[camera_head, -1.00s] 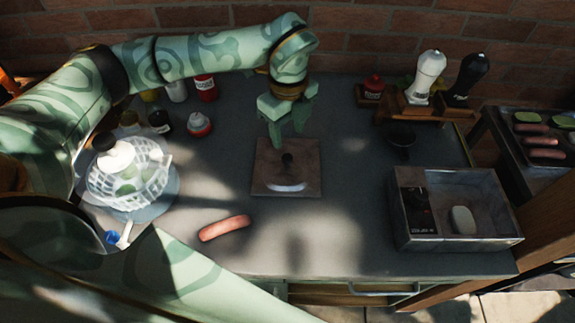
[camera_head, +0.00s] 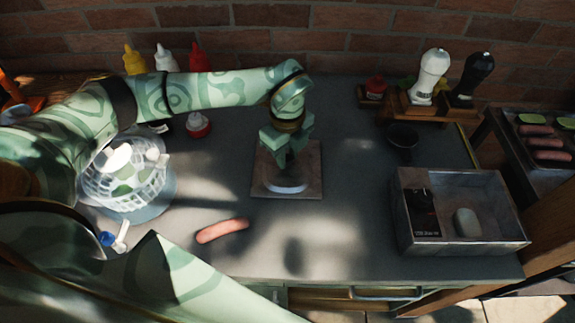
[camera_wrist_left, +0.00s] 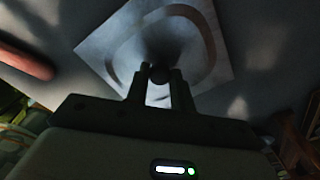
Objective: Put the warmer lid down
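The warmer lid (camera_head: 310,186) is a square grey-brown metal plate with a dark knob and a pale handle-like highlight near its front. It lies flat on the grey counter, as far as I can see. It also shows in the left wrist view (camera_wrist_left: 207,75). My left gripper (camera_head: 286,160) points down over the lid's middle. In the left wrist view, its two fingers (camera_wrist_left: 160,76) are close together with the round knob between their tips, seemingly touching it on both sides. My right gripper is not in view.
An open metal box (camera_head: 465,247) with a dark bottle and a pale oval item stands at the right. A sausage (camera_head: 221,231) lies front left of the lid. A white mesh dome (camera_head: 124,178) stands left; a dark bowl (camera_head: 402,139) is back right.

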